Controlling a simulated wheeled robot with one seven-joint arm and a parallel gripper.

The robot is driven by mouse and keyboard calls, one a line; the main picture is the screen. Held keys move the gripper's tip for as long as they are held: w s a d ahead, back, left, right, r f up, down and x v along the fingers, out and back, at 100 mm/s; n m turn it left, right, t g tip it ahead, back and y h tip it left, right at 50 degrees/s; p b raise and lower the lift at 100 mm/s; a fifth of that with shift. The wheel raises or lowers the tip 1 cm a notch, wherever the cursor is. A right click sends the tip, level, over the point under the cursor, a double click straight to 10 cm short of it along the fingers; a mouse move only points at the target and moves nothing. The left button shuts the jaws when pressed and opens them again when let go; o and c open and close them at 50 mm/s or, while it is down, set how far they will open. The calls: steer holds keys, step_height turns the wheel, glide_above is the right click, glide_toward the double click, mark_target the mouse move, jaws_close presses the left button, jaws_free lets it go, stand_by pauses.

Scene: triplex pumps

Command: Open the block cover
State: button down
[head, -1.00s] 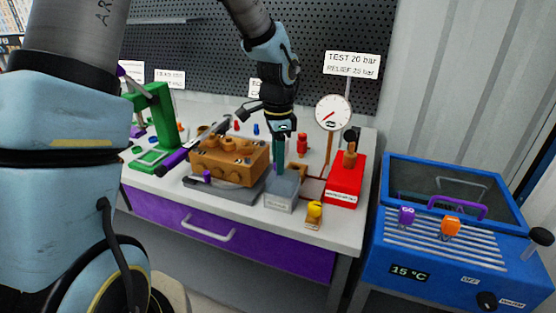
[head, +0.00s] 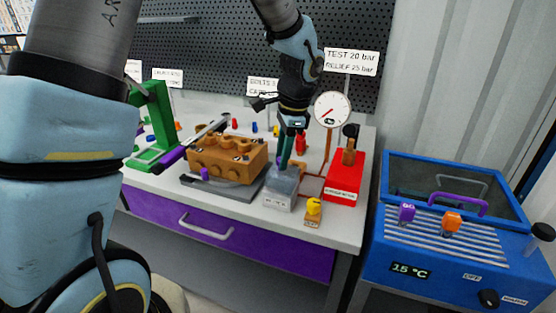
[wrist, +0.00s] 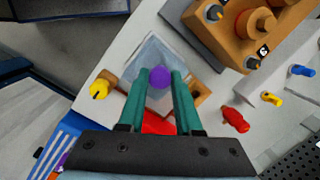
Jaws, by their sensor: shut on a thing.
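A small box (head: 278,203) with a clear, greyish cover (head: 286,182) stands on the bench, right of the brown block. In the wrist view the clear cover (wrist: 150,50) is below my fingers and has a round purple knob (wrist: 160,77). My gripper (head: 284,166) is over the box, its green fingers pointing down with a slight tilt. In the wrist view my gripper (wrist: 163,74) is shut on the purple knob, one finger on each side. The cover looks slightly tilted; whether its edge is clear of the box is hard to tell.
The brown block (head: 228,158) stands close on the left. A red unit (head: 345,182) and a gauge (head: 332,109) are on the right, with a yellow knob (head: 313,206) in front. A green press (head: 152,125) is far left. A blue bath (head: 450,230) stands beside the bench.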

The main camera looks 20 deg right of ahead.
steer(key=shift+s+d+r+t+y+b, duration=0.25)
steer(key=shift+s+d+t+y+b, duration=0.4)
steer(key=shift+s+d+t+y, duration=0.35)
steer(key=shift+w+a, duration=0.15)
steer(key=shift+a, duration=0.05)
steer(key=c, duration=0.6)
jaws_free()
steer(key=shift+r, duration=0.1)
steer(key=shift+d, duration=0.1)
steer(key=b+v, duration=0.2)
steer(key=v, duration=0.8)
steer(key=shift+r, duration=0.35)
steer(key=shift+d, duration=0.1)
